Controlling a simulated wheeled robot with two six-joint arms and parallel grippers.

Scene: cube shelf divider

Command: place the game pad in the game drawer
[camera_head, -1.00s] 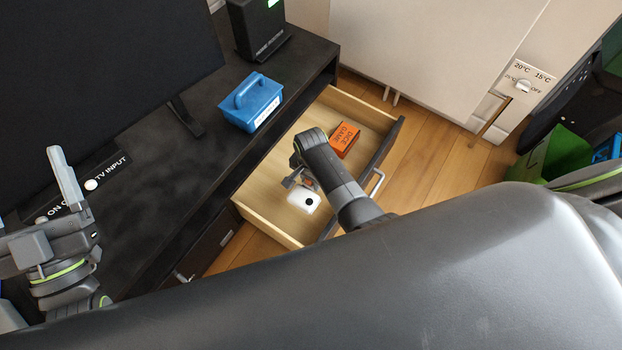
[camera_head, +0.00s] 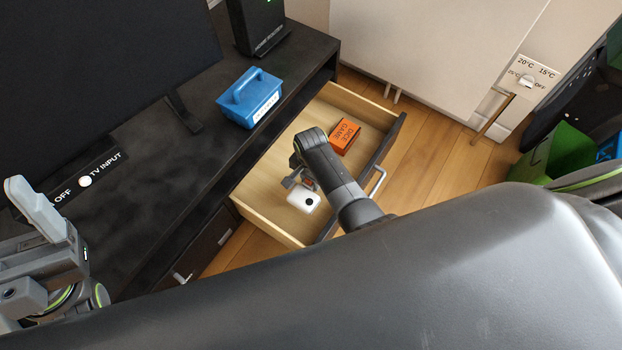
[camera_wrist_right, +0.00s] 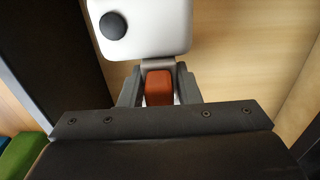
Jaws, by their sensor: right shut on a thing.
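The game pad (camera_head: 303,201) is white with a black thumbstick. It shows over the front part of the open wooden drawer (camera_head: 262,195), and I cannot tell whether it touches the drawer floor. My right gripper (camera_head: 304,182) is shut on it. In the right wrist view, the pad's white end (camera_wrist_right: 150,28) sticks out beyond the right gripper (camera_wrist_right: 158,88), and an orange-red part of it shows between the fingers. The rest is hidden by the gripper. My left gripper (camera_head: 38,208) is above the dark cabinet at the left, its jaw gap unclear.
An orange dice game box (camera_head: 343,135) lies deeper in the drawer. A blue caddy (camera_head: 249,98) and a black box (camera_head: 258,25) stand on the cabinet top (camera_head: 150,160) beside the TV (camera_head: 95,70). A green bin (camera_head: 565,150) is at the right. Wooden floor is clear beyond the drawer.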

